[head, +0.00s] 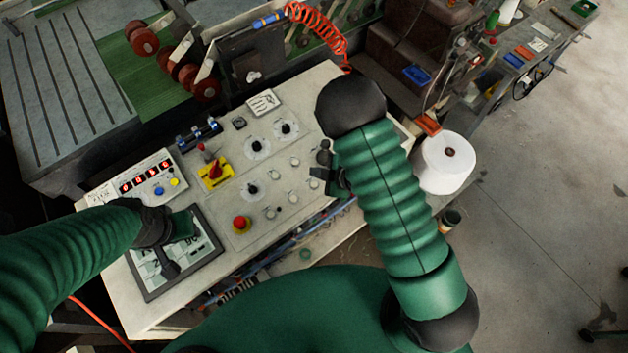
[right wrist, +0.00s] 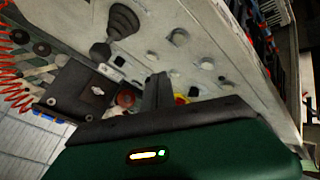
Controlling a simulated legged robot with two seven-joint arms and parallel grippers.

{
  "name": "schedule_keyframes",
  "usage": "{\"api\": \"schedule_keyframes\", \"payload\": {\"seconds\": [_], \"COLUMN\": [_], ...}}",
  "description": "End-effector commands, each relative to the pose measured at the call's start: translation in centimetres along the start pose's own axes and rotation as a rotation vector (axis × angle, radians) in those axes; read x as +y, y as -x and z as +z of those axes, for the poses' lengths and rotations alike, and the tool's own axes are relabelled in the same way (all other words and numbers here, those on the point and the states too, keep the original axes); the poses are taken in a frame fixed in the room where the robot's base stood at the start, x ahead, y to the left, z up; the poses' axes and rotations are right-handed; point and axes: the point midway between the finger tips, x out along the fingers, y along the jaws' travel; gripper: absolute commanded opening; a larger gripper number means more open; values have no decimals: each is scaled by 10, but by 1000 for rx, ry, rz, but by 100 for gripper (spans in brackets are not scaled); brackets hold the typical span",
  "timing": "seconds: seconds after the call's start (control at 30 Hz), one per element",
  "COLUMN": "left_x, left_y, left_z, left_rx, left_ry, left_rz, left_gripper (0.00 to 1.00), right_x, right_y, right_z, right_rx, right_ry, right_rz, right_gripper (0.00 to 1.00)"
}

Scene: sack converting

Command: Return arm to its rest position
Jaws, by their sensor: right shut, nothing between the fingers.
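My right arm is green and ribbed with black joints and reaches up over the right part of the control panel (head: 268,180). Its gripper (head: 328,172) shows small and dark at the panel's right side, partly hidden by the arm. It is shut and holds nothing. In the right wrist view the dark gripper (right wrist: 158,90) shows in front of the tilted panel (right wrist: 205,60). My left arm comes in from the left, and its gripper (head: 178,245) is over the panel's lower left, above a dark-framed display. Whether its fingers are open or shut is unclear.
The panel carries a red button (head: 241,223), a yellow-and-red switch (head: 215,172) and several knobs. A white roll (head: 444,163) stands right of my right arm. A coiled orange hose (head: 320,28) hangs behind the panel. Open floor (head: 545,200) lies at right.

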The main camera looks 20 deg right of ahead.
Motion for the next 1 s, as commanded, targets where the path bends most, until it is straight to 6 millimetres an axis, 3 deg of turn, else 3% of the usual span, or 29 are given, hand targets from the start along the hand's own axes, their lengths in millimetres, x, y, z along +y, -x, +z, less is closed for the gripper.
{"api": "schedule_keyframes", "payload": {"seconds": [0.7,0.77,0.87,0.93,1.0], "left_x": [0,0,0,0,0], "left_y": [-5,-15,-49,-78,-106], "left_z": [1,4,12,19,25], "left_rx": [0,0,0,-1,-1], "left_ry": [0,0,0,0,0], "left_rz": [0,0,0,0,0], "left_gripper": [36,36,36,36,36], "right_x": [0,4,14,13,-1], "right_y": [-2,-5,-6,4,21], "right_z": [2,8,30,48,62], "right_rx": [-8,-39,-160,-271,-379], "right_ry": [-9,-50,-220,-413,-632], "right_rz": [5,23,76,114,130], "right_gripper": [0,0,0,0,0]}}
